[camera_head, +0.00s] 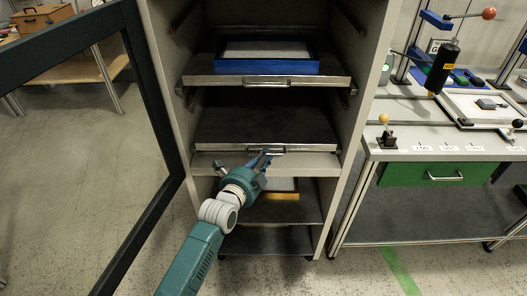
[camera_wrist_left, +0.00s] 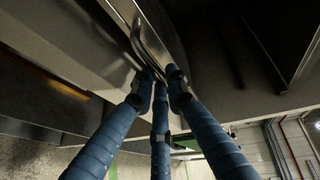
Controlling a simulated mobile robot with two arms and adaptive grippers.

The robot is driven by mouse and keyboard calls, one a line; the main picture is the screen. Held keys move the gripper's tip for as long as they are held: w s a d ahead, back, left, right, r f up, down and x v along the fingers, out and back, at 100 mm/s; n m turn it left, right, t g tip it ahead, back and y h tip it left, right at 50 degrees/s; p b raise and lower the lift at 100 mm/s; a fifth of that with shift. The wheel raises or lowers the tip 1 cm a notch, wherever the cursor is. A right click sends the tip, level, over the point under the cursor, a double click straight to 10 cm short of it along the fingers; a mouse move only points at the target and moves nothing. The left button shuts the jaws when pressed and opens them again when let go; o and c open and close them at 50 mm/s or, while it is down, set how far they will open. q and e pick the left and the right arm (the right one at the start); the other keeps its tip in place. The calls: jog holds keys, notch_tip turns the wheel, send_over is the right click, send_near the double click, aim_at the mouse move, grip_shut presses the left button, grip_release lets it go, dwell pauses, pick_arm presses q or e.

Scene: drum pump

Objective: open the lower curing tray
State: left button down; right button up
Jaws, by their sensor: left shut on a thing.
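The lower curing tray (camera_head: 265,124) is a dark flat shelf with a bright metal front edge. It sits in the open cabinet, its front edge just above a pale crossbar. Its metal handle (camera_head: 280,151) is at the middle of the front edge, partly hidden by my fingers. My left gripper (camera_head: 262,160) reaches up from below and is shut on this handle. In the left wrist view its blue segmented fingers (camera_wrist_left: 161,88) close together at the handle's shiny bar (camera_wrist_left: 150,40). My right gripper is not in view.
The upper tray (camera_head: 200,78) holds a blue frame (camera_head: 267,66). An orange-edged item (camera_head: 284,195) sits on a shelf below. The dark-framed cabinet door (camera_head: 160,150) stands open at left. A workbench (camera_head: 400,150) with a green drawer (camera_head: 432,173) stands at right.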

pick_arm(q)
jog(key=s+p, duration=1.1)
jog(key=s, duration=2.1)
jog(key=shift+s, duration=0.25)
jog(key=c, duration=1.7)
grip_release()
jog(key=v, duration=1.2)
